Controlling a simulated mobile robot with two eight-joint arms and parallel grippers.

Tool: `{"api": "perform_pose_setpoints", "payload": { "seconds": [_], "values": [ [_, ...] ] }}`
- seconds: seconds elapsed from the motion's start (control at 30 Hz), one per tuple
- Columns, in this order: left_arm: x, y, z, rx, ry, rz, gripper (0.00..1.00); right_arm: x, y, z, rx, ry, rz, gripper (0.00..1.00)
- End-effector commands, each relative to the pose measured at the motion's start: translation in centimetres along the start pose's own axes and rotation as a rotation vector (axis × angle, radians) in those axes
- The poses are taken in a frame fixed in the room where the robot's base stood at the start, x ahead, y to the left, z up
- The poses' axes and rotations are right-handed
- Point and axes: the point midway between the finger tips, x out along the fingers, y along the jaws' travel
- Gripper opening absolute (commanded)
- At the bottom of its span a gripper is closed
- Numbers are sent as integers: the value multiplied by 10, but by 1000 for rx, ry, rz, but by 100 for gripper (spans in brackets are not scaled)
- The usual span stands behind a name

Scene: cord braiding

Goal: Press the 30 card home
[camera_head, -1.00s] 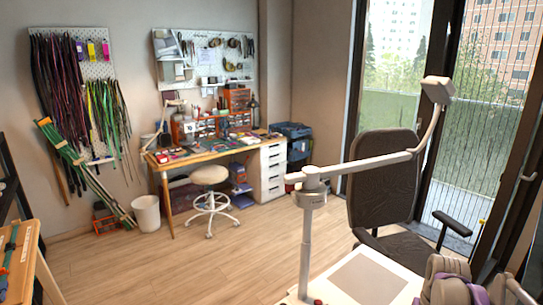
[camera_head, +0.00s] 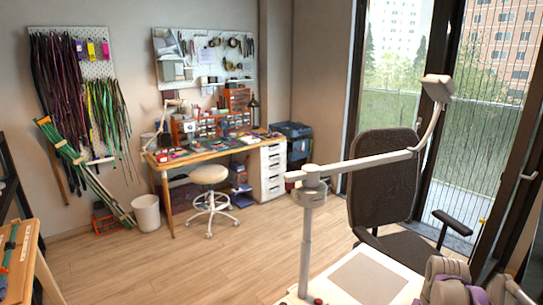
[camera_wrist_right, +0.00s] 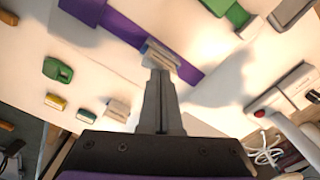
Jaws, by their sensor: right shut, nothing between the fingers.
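My right gripper (camera_wrist_right: 158,68) shows in the right wrist view, its fingers shut together with nothing held between them. Its tips are at a small pale grey-blue block (camera_wrist_right: 161,54) that sits across a purple strip (camera_wrist_right: 186,69); I cannot tell whether they touch. The strip runs diagonally over a pale surface. I can read no number here, so I cannot tell which thing is the 30 card. In the head view, a grey and purple arm part (camera_head: 452,284), apparently mine, shows at the bottom right, with no fingertips visible. My left gripper is not in view.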

Motion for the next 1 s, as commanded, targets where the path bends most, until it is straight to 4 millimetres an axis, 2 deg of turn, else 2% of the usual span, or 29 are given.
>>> {"api": "perform_pose_setpoints", "payload": {
  "seconds": [0.7, 1.0],
  "values": [
    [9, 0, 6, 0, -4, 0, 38, 17, 0, 0, 0, 0, 0, 0],
    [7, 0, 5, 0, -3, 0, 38, 13, 0, 0, 0, 0, 0, 0]
  ]
}}
